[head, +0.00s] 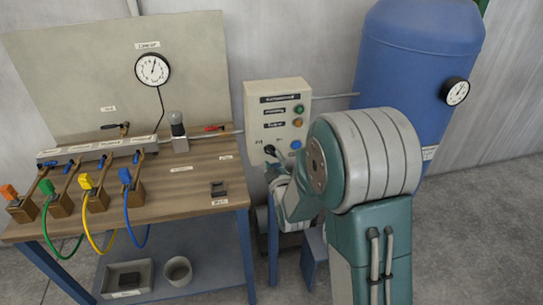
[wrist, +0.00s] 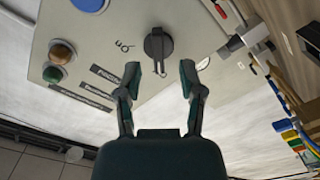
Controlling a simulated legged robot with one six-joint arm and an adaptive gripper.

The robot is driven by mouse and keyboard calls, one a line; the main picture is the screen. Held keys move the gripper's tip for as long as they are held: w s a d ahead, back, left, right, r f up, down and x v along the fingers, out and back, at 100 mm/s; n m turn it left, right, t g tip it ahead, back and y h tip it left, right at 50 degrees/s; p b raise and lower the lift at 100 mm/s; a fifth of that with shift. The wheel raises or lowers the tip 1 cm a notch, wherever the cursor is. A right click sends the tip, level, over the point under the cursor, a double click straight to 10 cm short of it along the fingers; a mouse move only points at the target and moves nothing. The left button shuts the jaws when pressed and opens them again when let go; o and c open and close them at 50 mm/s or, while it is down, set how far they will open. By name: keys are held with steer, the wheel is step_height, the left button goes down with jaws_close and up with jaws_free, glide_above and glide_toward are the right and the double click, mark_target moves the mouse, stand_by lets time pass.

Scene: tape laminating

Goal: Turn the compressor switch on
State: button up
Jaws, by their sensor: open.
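The compressor control box (head: 290,95) is a cream panel with buttons and labels. Its switch (wrist: 158,43) is a black rotary knob, seen upside down in the wrist view, with its bar pointing toward my gripper. In the head view the switch (head: 269,150) is low on the box's front, partly hidden by my arm. My gripper (wrist: 159,78) is open, its two fingers either side of the knob's line, with the knob beyond the tips; no contact shows.
A blue button (wrist: 88,4), an amber lamp (wrist: 62,52) and a green lamp (wrist: 52,74) are on the same panel. The blue tank (head: 415,60) stands right of the box. The wooden workbench (head: 185,200) with coloured hoses is to the left.

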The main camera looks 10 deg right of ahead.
mark_target(270, 152)
steer(key=shift+w, duration=1.4)
jaws_close()
